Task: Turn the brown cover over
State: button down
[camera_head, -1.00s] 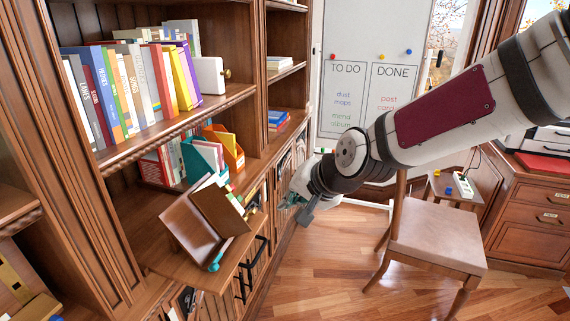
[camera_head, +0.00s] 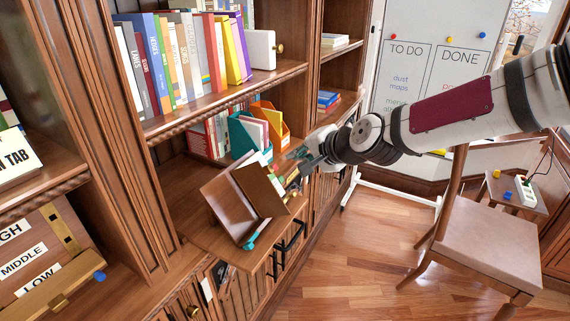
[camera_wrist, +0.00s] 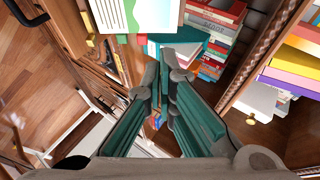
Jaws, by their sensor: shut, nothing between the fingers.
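The brown cover (camera_head: 222,208) stands open in a V shape on a pull-out wooden shelf, with one panel leaning left and one leaning right. Pale pages show at its right side. In the wrist view, a white page with a green picture (camera_wrist: 135,14) is at the top edge; I cannot tell whether it belongs to the cover. My gripper (camera_head: 298,154) is to the upper right of the cover in the head view, apart from it. The green fingers of my gripper (camera_wrist: 163,62) are shut and empty in the wrist view.
A teal file holder (camera_head: 243,138) and an orange one (camera_head: 270,118) stand behind the cover. Books (camera_head: 185,60) fill the upper shelf. A chair (camera_head: 490,240) stands at the right on open wooden floor. Black handles (camera_head: 290,240) stick out below the shelf.

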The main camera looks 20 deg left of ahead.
jog(key=shift+s+a+f+p, duration=0.3)
jog(key=shift+s+a+f, duration=0.15)
jog(key=shift+s+a, duration=0.25)
jog(key=shift+s+a+f+p, duration=0.25)
jog(key=shift+s+a+f, duration=0.15)
jog(key=shift+s+a, duration=0.25)
jog(key=shift+s, duration=0.2)
